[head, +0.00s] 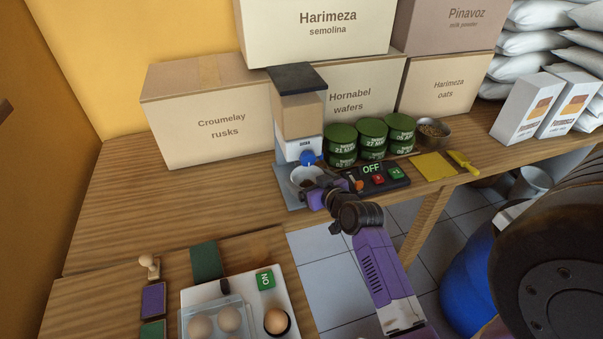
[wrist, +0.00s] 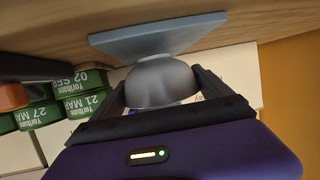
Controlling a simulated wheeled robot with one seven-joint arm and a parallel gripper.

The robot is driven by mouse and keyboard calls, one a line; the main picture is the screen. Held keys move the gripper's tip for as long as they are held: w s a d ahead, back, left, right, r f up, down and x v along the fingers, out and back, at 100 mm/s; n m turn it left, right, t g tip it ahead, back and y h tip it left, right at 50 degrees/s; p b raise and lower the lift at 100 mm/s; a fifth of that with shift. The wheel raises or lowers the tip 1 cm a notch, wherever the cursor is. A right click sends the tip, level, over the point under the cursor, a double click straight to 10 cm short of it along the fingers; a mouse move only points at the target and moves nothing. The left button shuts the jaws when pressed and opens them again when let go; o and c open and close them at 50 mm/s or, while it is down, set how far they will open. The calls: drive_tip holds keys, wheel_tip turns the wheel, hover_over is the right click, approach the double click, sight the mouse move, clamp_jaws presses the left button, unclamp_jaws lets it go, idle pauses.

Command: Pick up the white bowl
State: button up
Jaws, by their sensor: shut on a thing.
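The white bowl (head: 303,175) is under the blue spout of the dispenser (head: 299,118), at its pale blue-grey base plate (head: 287,196). My gripper (head: 316,188) reaches it from the front right and partly covers it in the head view. In the wrist view, which looks upside down, the bowl (wrist: 160,82) sits between my two dark fingers, one on each side. The gripper is shut on it. Whether the bowl rests on the plate or is slightly clear of it, I cannot tell.
Green tins (head: 372,134) and a control box reading OFF (head: 372,168) stand right of the dispenser. A metal bowl (head: 433,131) and yellow scraper (head: 433,166) lie farther right. Boxes line the wall behind. The counter left of the dispenser (head: 180,205) is clear.

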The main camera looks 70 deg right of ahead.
drive_tip(key=s+a+b, duration=0.1)
drive_tip(key=s+a, duration=0.7)
drive_tip(key=s, duration=0.2)
drive_tip(key=shift+s, duration=0.3)
drive_tip(key=s+d+r+m+g+h+p, duration=0.2)
drive_tip(key=s+d+r+m+p, duration=0.15)
drive_tip(key=d+r, duration=0.5)
drive_tip(key=s+d+r+m+g+h+p, duration=0.2)
drive_tip(key=s+d+r, duration=0.25)
drive_tip(key=d, duration=0.65)
drive_tip(key=s+d+r+m+g+h+p, duration=0.1)
drive_tip(key=s+d+r+m+g+p, duration=0.2)
drive_tip(key=s+d, duration=0.5)
drive_tip(key=s+d+r+m+g+p, duration=0.1)
drive_tip(key=s+d+r+g, duration=0.1)
drive_tip(key=s+d+r, duration=0.5)
hover_over(433, 165)
drive_tip(key=shift+n, duration=0.25)
wheel_tip(433, 165, down, 20)
drive_tip(key=shift+r+b, duration=0.1)
drive_tip(key=shift+b, duration=0.25)
drive_tip(key=shift+f+b, duration=0.65)
drive_tip(key=shift+f, duration=1.7)
